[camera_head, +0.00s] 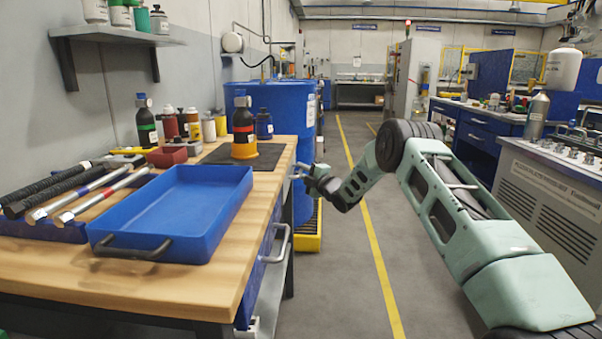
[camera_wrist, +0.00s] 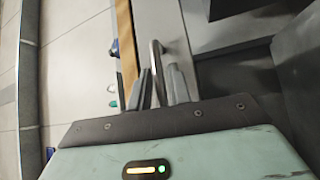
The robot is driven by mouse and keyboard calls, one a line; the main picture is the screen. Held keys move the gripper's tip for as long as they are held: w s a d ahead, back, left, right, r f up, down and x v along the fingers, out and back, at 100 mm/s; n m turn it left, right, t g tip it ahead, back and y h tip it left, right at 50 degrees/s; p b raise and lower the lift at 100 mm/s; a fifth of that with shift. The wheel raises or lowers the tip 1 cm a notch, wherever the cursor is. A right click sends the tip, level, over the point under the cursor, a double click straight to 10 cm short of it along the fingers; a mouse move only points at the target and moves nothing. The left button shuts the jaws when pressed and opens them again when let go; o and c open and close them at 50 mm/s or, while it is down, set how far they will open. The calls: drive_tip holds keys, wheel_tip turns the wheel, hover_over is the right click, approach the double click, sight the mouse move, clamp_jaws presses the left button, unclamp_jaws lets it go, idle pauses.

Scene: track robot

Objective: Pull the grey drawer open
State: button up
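The grey drawer front (camera_wrist: 165,18) shows in the wrist view as a pale grey panel below a wooden edge, with a metal bar handle (camera_wrist: 155,52). My gripper (camera_wrist: 160,88) has one finger on each side of this handle, close against it, and looks shut on it. In the head view my gripper (camera_head: 302,173) is at the workbench's right side, near its far corner, small and partly hidden by my wrist. The grey drawer front cannot be made out there, and how far it stands out cannot be told.
The wooden workbench (camera_head: 190,285) carries a blue tray (camera_head: 185,210), tools and bottles. A blue drawer with a metal handle (camera_head: 280,243) is on its near right side. A blue barrel (camera_head: 290,105) stands behind my gripper. The floor (camera_head: 350,265) right of the bench is clear.

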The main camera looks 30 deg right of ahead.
drive_tip(key=shift+w+a+r, duration=0.1)
drive_tip(key=shift+w, duration=0.25)
drive_tip(key=shift+c, duration=0.3)
clamp_jaws()
drive_tip(key=s+d+b, duration=0.2)
drive_tip(key=s+d, duration=0.6)
drive_tip(key=d, duration=0.4)
drive_tip(key=s+d+b, duration=0.2)
drive_tip(key=s+d, duration=0.6)
drive_tip(key=d, duration=0.4)
drive_tip(key=shift+s, duration=0.15)
drive_tip(key=shift+o, duration=0.3)
unclamp_jaws()
